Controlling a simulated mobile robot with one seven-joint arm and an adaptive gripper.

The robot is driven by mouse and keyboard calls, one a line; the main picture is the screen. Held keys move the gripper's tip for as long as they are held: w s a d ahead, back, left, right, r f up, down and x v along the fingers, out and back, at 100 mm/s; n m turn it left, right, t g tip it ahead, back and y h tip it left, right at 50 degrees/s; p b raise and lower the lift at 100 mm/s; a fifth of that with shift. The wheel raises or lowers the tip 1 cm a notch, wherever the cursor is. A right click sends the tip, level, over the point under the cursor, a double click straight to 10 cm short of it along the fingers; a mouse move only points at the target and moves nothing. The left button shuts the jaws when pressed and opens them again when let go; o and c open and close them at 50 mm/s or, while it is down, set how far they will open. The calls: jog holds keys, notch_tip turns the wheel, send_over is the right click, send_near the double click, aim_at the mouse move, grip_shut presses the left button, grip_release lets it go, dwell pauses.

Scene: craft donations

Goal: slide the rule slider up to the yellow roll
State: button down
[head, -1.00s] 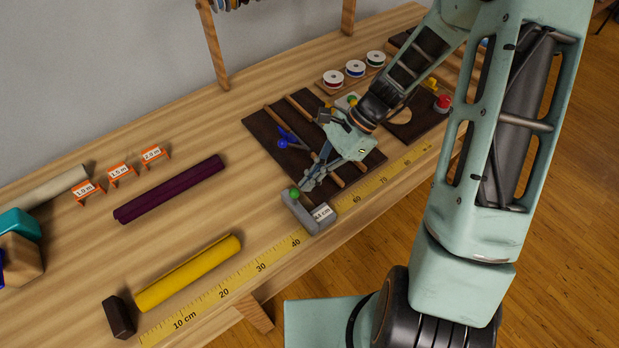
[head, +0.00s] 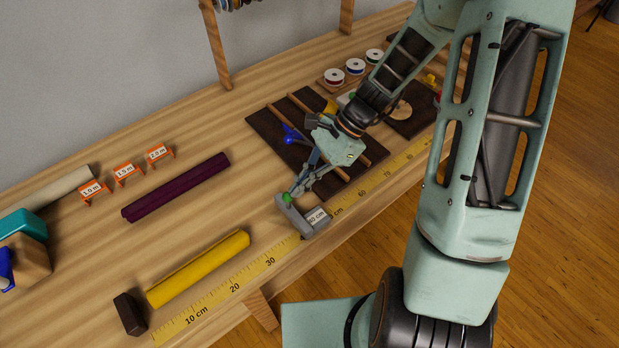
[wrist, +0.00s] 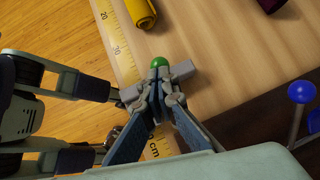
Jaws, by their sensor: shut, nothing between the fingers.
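The grey rule slider (head: 312,222) sits across the yellow rule (head: 233,288), with a small label reading about 40 cm and a green knob (wrist: 159,62) on it. The yellow roll (head: 198,268) lies along the rule to the left, clearly apart from the slider; its end also shows at the top of the wrist view (wrist: 142,14). My gripper (head: 297,190) is shut and empty, its fingertips right at the green knob, on the side away from the roll. I cannot tell for certain whether they touch it.
A dark block (head: 130,313) stands at the roll's far end. A purple roll (head: 176,187) lies behind. A dark board (head: 268,127) with rods and a blue-knobbed piece is beneath my arm. The rule between slider and yellow roll is clear.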

jog(key=s+a+b, duration=0.1)
jog(key=s+a, duration=0.6)
jog(key=a, duration=0.3)
jog(key=shift+w, duration=0.1)
jog(key=w+d+r+b, duration=0.3)
jog(key=d+r, duration=0.4)
jog(key=d, duration=0.3)
jog(key=shift+w+r, duration=0.4)
jog(key=shift+w, duration=0.35)
